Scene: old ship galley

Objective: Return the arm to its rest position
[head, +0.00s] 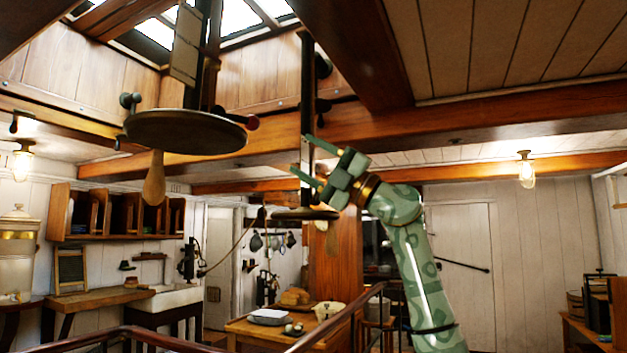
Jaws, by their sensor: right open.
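My right arm rises from the lower right of the head view, patterned in pale and dark green. Its gripper (306,157) is raised high and points to the left. The two fingers are spread apart with nothing between them. Behind the gripper hangs a dark vertical post with a small round plate (305,214) at its foot. I cannot tell whether the gripper is clear of the post or touching it. My left gripper does not show.
A large round hanging disc (187,132) with a wooden handle (154,178) below it is at the upper left. A wooden rail (340,318) crosses the lower middle. Beyond it is a table (250,328) with bread (295,297) and a bowl (328,311). A ceiling beam (480,132) runs above my arm.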

